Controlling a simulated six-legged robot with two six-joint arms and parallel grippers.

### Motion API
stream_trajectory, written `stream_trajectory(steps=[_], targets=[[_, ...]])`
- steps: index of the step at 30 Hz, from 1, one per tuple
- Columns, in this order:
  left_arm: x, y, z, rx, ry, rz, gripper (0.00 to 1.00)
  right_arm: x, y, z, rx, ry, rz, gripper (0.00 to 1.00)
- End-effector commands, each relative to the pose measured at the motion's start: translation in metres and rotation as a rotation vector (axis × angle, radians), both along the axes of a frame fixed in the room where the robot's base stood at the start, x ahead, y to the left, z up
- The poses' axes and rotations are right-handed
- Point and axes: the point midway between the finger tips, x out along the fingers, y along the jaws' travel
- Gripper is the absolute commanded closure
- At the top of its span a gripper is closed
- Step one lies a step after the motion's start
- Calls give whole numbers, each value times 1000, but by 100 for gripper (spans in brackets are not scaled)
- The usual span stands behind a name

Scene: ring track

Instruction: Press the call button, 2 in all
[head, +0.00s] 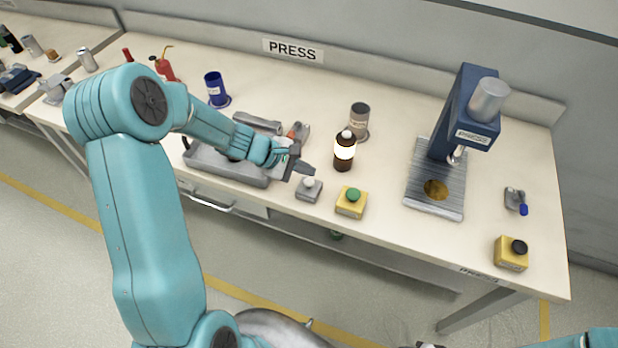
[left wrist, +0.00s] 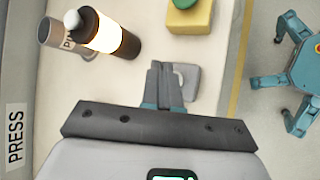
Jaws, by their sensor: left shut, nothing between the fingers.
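A small grey box with a pale round button (head: 308,188) stands near the front edge of the bench; no label on it is readable. Beside it on the right is a yellow box with a green button (head: 351,202). Another yellow box, with a black button (head: 511,253), stands at the bench's right front. My left gripper (head: 308,170) is shut and empty, just above and behind the grey box. In the left wrist view its fingers (left wrist: 165,85) partly cover the grey box (left wrist: 190,82); contact cannot be told. My right gripper is not clearly visible.
A dark bottle with a glowing white band (head: 344,151) and a grey cup (head: 360,120) stand behind the buttons. A grey tray (head: 225,165) lies under my left forearm. A blue press machine (head: 465,115) stands to the right. A PRESS sign (head: 293,50) is at the back.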

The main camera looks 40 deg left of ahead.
Motion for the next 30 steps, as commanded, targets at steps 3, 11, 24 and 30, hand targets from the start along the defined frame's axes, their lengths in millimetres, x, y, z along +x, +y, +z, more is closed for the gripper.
stream_trajectory(steps=[3, 11, 24, 30], targets=[[0, 0, 18, 0, 0, 0, 100, 0, 0, 14, 0, 0, 0, 57], [0, 0, 40, 0, -1, 1, 100, 0, 0, 30, 0, 0, 0, 57], [0, 0, 38, -1, 0, 1, 100, 0, 0, 29, 0, 0, 0, 57], [0, 0, 38, -1, 0, 1, 100, 0, 0, 29, 0, 0, 0, 57]])
